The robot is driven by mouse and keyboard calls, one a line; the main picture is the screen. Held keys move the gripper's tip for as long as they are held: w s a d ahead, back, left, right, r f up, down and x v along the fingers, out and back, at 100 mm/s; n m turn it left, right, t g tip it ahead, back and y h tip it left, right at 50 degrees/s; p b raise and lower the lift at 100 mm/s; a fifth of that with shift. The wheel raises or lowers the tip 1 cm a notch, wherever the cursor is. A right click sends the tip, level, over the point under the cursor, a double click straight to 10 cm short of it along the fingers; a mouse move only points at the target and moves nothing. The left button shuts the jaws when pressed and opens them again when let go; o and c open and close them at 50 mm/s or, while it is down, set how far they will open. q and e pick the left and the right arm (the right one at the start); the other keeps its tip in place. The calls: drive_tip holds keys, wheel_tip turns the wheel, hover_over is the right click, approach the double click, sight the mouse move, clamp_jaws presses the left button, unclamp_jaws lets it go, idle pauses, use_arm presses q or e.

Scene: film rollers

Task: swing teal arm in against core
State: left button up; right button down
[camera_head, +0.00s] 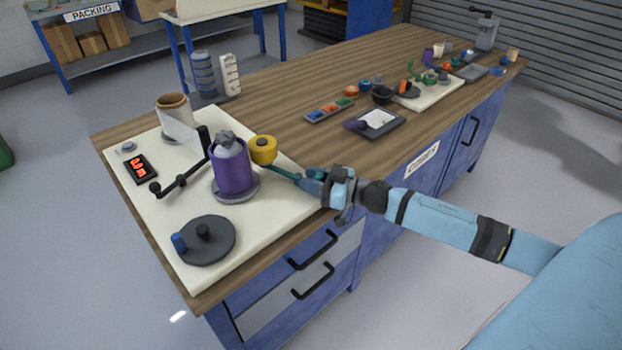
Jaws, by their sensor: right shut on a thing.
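The teal arm (286,175) is a thin bar on the cream board (274,225), with a yellow roller (263,151) at its far end. The purple core (230,172) stands upright on a grey round base, left of the yellow roller. The roller looks very close to the core's right side; I cannot tell if they touch. My right gripper (312,182) comes in from the right and is shut on the near end of the teal arm. Its fingers hide that end. My left gripper is out of view.
A film roll (172,103) with a white sheet stands behind the core. A black lever (180,178), a red-lit display (140,169) and a dark disc with pegs (204,240) share the board. Small parts and a clipboard (377,123) lie farther right. The wood between is clear.

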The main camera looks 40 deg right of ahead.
drive_tip(key=shift+s+a+f+y, duration=0.2)
drive_tip(key=shift+s+a+y, duration=0.1)
drive_tip(key=shift+a, duration=0.2)
drive_tip(key=c, duration=1.2)
unclamp_jaws()
drive_tip(key=shift+c, duration=0.2)
drive_tip(key=o, duration=0.4)
drive_tip(key=shift+r, duration=0.2)
drive_tip(key=shift+d, duration=0.15)
drive_tip(key=shift+s+d, duration=0.15)
drive_tip(key=p+v, duration=0.1)
drive_tip(key=v, duration=1.2)
drive_tip(key=shift+r, duration=0.15)
drive_tip(key=shift+s, duration=0.1)
